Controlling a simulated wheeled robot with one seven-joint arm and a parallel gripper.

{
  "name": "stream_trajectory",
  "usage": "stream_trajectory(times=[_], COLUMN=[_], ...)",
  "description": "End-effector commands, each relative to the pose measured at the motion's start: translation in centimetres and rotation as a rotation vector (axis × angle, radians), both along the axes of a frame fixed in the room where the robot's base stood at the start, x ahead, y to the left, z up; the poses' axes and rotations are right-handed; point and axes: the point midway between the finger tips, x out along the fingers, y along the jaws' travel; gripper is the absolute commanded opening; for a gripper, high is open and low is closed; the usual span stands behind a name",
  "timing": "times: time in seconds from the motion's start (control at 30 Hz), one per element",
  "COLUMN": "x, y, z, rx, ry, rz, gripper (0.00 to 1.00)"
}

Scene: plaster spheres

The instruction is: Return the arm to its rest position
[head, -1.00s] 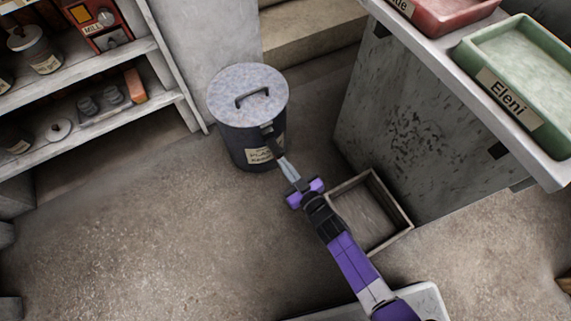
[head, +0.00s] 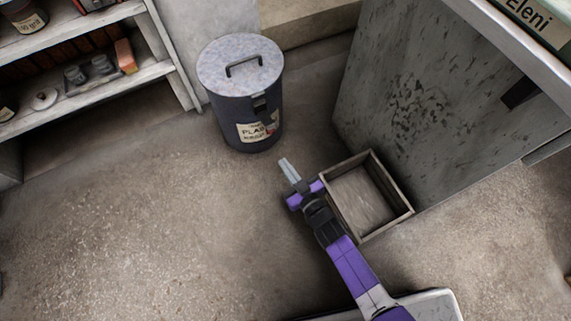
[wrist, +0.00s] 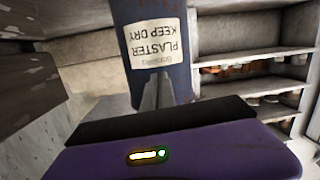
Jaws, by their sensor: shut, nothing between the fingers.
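My gripper (head: 288,168) is shut and empty, with its fingers together. In the head view it is over the floor, just below and right of the plaster bin and left of the wooden box. My purple arm runs from it down to the lower right. In the wrist view the shut fingers (wrist: 157,92) point toward the bin and overlap its lower part. The bin (head: 238,100) is dark with a speckled lid and a handle, and stands upright. Its label, reading PLASTER KEEP DRY, appears upside down in the wrist view (wrist: 157,43).
An open wooden box (head: 365,197) stands beside my gripper, against the grey cabinet (head: 430,100). Shelves (head: 95,90) with jars and blocks are at the upper left. A green tray labelled Eleni (head: 540,25) is at the top right. The floor (head: 150,220) at left is clear.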

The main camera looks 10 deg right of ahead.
Motion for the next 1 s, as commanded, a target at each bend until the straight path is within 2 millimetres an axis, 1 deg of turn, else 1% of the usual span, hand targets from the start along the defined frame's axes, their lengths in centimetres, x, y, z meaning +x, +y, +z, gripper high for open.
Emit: stream_trajectory(times=[0.03, 0.77, 0.87, 0.9, 0.97, 1.0], x=[0.0, 0.1, 1.3, 1.4, 0.7, 0.0], y=[0.0, -0.2, -0.2, -0.4, -0.9, -1.4], z=[-0.3, -0.2, 2.3, 3.4, 4.9, 5.9], rx=[0.001, -0.015, -0.011, -0.010, -0.009, -0.008], ry=[-0.004, -0.004, -0.045, -0.060, -0.078, -0.088], rz=[0.000, -0.006, -0.018, -0.025, -0.037, -0.047], gripper=[0.00, 0.00, 0.00, 0.00, 0.00, 0.00])
